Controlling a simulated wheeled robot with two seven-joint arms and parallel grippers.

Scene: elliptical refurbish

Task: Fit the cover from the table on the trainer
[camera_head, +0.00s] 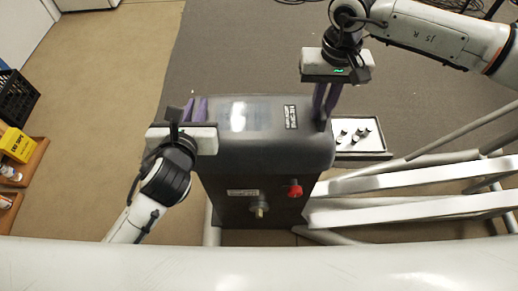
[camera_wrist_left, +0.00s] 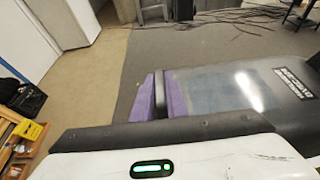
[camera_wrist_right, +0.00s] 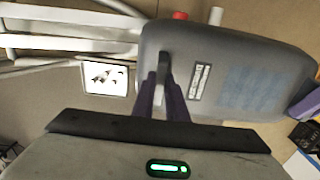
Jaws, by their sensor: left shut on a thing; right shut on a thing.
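The dark grey cover (camera_head: 262,150) is in the middle of the head view, with a label and a bluish panel on its top. My left gripper (camera_head: 194,110) is at its left end, purple fingers shut on its edge; in the left wrist view the fingers (camera_wrist_left: 162,97) pinch a thin dark rim. My right gripper (camera_head: 325,100) is shut on the right end, and its purple fingers also show in the right wrist view (camera_wrist_right: 165,95). Below the cover's top, a dark front carries a red knob (camera_head: 294,188) and a brass-coloured fitting (camera_head: 260,207). Whether the cover is fully seated I cannot tell.
The trainer's white frame tubes (camera_head: 410,185) run off to the right. A small tray with several parts (camera_head: 359,154) lies right of the cover. A yellow box (camera_head: 16,144) and black crate (camera_head: 17,97) stand at far left. A white bar (camera_head: 260,265) crosses the near edge.

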